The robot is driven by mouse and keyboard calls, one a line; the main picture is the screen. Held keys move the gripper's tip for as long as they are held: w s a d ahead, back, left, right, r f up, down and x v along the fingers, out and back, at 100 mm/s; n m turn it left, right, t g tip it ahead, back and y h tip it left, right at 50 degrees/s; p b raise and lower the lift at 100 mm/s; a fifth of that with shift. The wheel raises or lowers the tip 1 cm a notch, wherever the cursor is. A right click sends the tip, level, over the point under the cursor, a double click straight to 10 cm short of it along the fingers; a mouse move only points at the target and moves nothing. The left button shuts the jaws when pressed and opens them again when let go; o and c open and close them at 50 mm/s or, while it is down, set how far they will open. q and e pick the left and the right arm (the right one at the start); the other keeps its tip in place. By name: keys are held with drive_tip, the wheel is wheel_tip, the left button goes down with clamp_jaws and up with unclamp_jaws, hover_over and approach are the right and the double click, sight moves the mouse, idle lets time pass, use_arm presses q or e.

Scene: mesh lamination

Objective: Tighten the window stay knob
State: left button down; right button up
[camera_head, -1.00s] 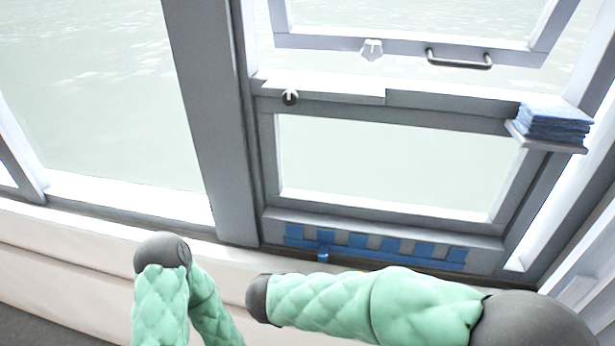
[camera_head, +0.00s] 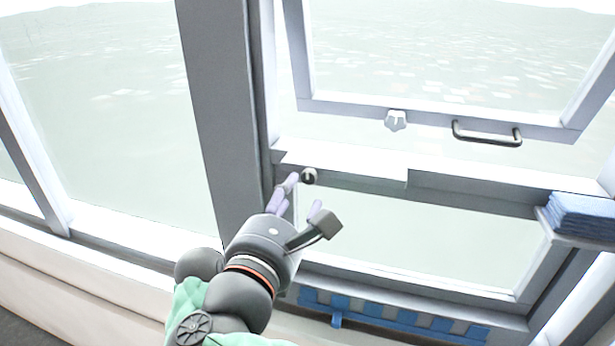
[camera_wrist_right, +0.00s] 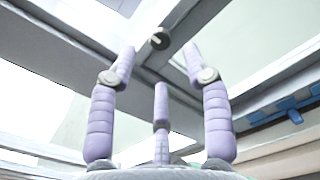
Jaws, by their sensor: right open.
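A small dark round knob (camera_head: 309,176) with a pale mark sits on the left end of the window's middle rail. It also shows in the right wrist view (camera_wrist_right: 159,39). A white lobed knob (camera_head: 396,120) is on the bottom rail of the tilted upper sash (camera_head: 350,108); which one is the stay knob I cannot tell for sure. My right gripper (camera_head: 303,194) is just below the dark knob in the head view, its purple fingers spread. In the right wrist view my right gripper (camera_wrist_right: 160,55) is open and empty, with the dark knob beyond and between its fingertips. My left gripper is not in view.
A grey handle (camera_head: 487,134) sticks out from the upper sash. A stack of blue cloths (camera_head: 582,215) rests on a small ledge at the right. Blue patches (camera_head: 385,312) line the lower rail. A thick grey post (camera_head: 215,110) stands left of the knob.

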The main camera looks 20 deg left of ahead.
sight(307, 180)
drive_tip(key=w, duration=0.6)
drive_tip(key=shift+w+d+p, duration=0.1)
drive_tip(key=shift+w+p, duration=0.1)
drive_tip(key=shift+p, duration=0.2)
clamp_jaws()
